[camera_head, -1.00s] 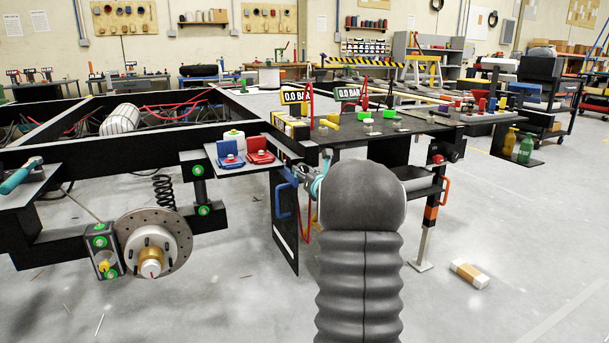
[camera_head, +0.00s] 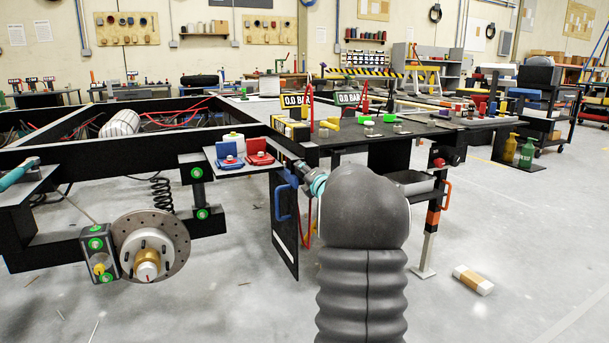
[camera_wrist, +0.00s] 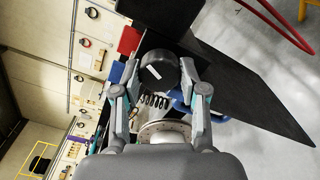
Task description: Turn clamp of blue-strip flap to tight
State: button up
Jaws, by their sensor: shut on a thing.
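A round black knob (camera_wrist: 160,62) with a short white mark, apparently the clamp, sits between the fingertips of my gripper (camera_wrist: 161,75) in the wrist view. My gripper is shut on its sides. A dark flap panel (camera_wrist: 245,85) spreads to the right of the knob. In the head view a hanging black flap (camera_head: 284,240) has a pale strip and a blue handle (camera_head: 280,203).
A shelf with a blue block (camera_head: 228,160) and a red block (camera_head: 260,158) is just left of my gripper. A brake disc (camera_head: 150,250) is at lower left. A black bench top (camera_head: 420,128) lies behind my arm. The floor at right is mostly clear.

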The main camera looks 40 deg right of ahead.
jog(key=shift+m, duration=1.6)
jog(key=o, duration=1.1)
jog(key=shift+o, duration=0.2)
jog(key=v, duration=1.2)
